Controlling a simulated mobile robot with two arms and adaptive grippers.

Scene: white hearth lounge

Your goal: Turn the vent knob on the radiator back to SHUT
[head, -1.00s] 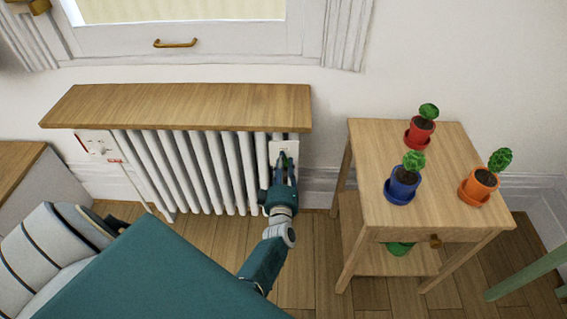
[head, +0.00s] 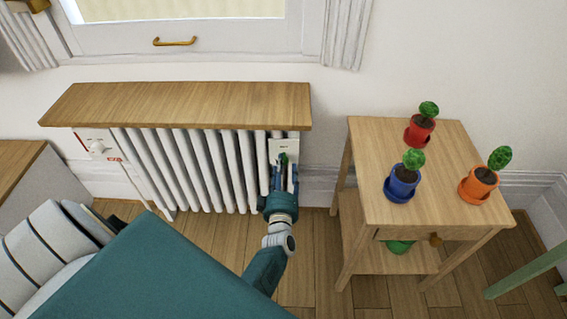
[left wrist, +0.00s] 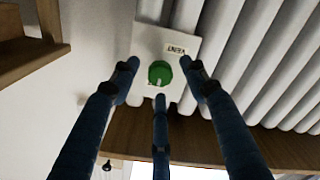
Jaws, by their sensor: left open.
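The green vent knob (left wrist: 159,73) sits on a white plate (left wrist: 150,45) at the radiator's right end. The plate has a VENT label, upside down in the left wrist view. A white mark shows at the knob's lower edge there; the setting lettering is too small to read. In the head view the knob (head: 284,158) shows just beyond my left fingertips. My left gripper (head: 284,172) is open, its three blue fingers (left wrist: 160,90) spread around the knob's front with nothing held. My right gripper is not in view.
The white radiator (head: 205,170) stands under a wooden shelf (head: 190,105) that overhangs it. A side table (head: 425,215) with red, blue (head: 402,184) and orange potted plants stands right of my arm.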

